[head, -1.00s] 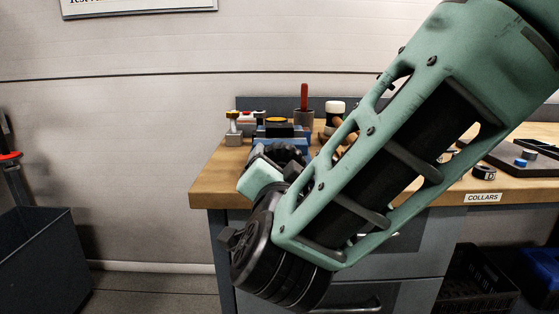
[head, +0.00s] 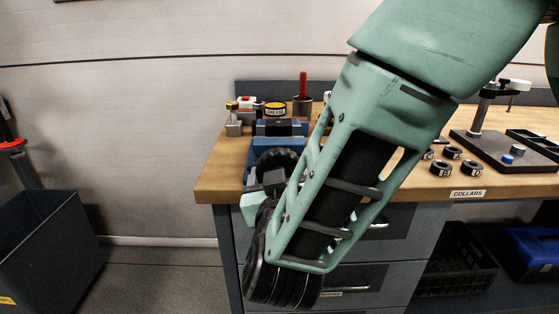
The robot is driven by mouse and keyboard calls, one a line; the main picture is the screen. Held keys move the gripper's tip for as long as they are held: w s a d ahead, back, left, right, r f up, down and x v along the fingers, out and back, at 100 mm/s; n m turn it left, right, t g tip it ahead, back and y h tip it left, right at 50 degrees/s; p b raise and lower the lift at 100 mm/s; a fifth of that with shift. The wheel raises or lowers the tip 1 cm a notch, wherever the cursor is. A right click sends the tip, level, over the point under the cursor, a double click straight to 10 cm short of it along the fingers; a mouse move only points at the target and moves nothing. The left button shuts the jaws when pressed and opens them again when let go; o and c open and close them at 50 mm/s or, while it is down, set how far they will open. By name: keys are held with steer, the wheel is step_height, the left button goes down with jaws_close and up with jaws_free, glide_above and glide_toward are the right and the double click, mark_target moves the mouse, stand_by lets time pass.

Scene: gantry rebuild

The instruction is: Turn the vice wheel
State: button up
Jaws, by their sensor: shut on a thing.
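The blue vice (head: 272,145) sits at the left front corner of the wooden bench. Its dark vice wheel (head: 279,158) faces me at the bench's front edge. My gripper (head: 266,180) is at the wheel's lower front, with its fingers shut on the wheel's rim. My green arm comes down from the upper right and covers the right side of the wheel and part of the gripper, so the exact finger contact is hard to see.
The bench (head: 222,178) also holds several black collars (head: 441,167), a dark stand (head: 480,120) at right and a red-handled tool (head: 303,85) behind the vice. A grey bin (head: 45,245) stands on the floor at left. A blue case (head: 535,250) lies under the bench.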

steer(key=shift+s+n+p, duration=0.1)
steer(key=shift+n+p, duration=0.85)
steer(key=shift+n, duration=0.35)
steer(key=shift+f, duration=0.15)
steer(key=o, duration=1)
steer(key=s, duration=1.7)
steer(key=shift+s+a+b, duration=0.2)
steer(key=shift+a+b, duration=0.05)
steer(key=shift+b, duration=0.2)
